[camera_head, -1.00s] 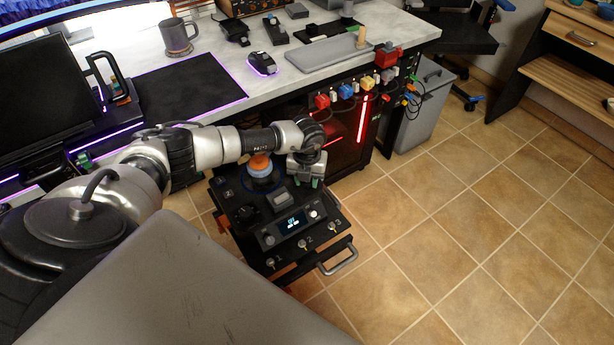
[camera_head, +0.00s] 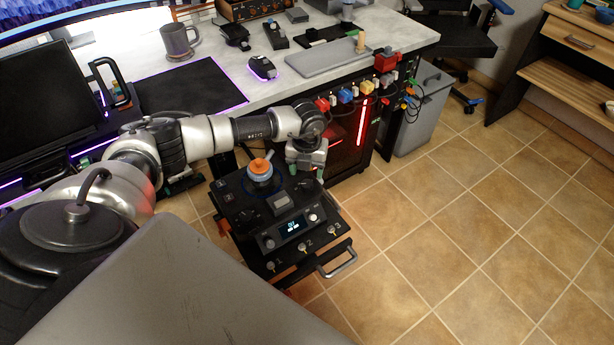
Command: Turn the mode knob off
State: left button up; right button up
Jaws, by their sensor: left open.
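A black control box (camera_head: 240,219) stands on the floor in front of the desk. Its sloped front has a small lit display (camera_head: 293,226), a pale round knob (camera_head: 313,217) to its right and a darker knob (camera_head: 269,243) to its left. An orange-topped round control (camera_head: 259,168) sits at the back of its top. No mode label is legible, so I cannot tell which knob is the mode knob. My left gripper (camera_head: 306,172) is open and empty, its green-tipped fingers by the box's back right corner, behind the pale knob and apart from it. My right gripper is out of view.
Numbered key switches (camera_head: 303,246) and a metal handle (camera_head: 338,264) are at the box's front. The desk (camera_head: 213,46) and red-lit cabinet (camera_head: 350,140) with coloured plugs stand close behind. The tiled floor (camera_head: 430,220) to the right is clear.

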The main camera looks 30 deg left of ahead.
aim_at(307, 184)
pick_arm(q)
notch_tip(307, 184, up, 5)
jog(key=shift+r, duration=0.1)
dwell(0.7)
